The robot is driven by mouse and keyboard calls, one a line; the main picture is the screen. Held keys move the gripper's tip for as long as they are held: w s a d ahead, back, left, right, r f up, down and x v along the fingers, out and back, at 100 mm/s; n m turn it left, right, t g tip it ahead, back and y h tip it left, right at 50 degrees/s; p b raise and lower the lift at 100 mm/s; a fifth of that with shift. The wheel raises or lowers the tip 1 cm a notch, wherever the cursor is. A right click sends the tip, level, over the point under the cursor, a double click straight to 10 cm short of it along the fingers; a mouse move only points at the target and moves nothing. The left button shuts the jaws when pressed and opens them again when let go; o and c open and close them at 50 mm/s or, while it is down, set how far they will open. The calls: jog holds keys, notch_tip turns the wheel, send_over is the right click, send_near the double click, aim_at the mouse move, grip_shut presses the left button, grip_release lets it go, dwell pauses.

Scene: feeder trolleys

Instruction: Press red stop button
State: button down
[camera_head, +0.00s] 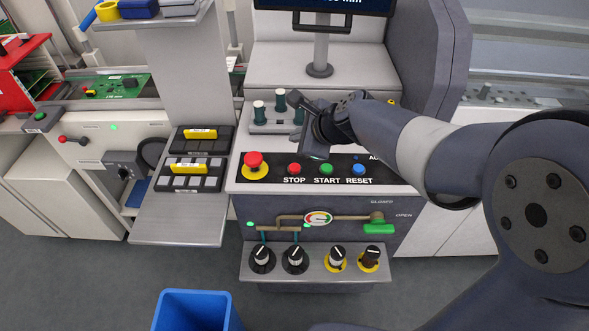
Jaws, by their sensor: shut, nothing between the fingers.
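The red stop button (294,168) is a small red cap on a black strip, with the white word STOP below it. A green START button (326,169) and a blue RESET button (358,169) sit to its right. My gripper (312,153) is shut and empty. It appears just above and to the right of the red button in the picture, between STOP and START; I cannot tell its height above the panel. The red button is in plain sight.
A larger red mushroom button (254,160) on a yellow base stands left of STOP. A monitor stand (320,68) is at the back. Knobs (295,256) line the lower shelf. A blue bin (194,312) is on the floor.

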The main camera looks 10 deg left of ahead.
aim_at(298, 170)
jog(key=shift+f+b, duration=2.95)
jog(key=shift+f, duration=0.7)
jog(key=shift+f+b, duration=0.7)
jog(key=shift+f, duration=0.1)
jog(key=shift+r+p, duration=0.9)
jog(key=shift+r, duration=0.1)
notch_tip(298, 170, up, 5)
jog(key=p, duration=0.5)
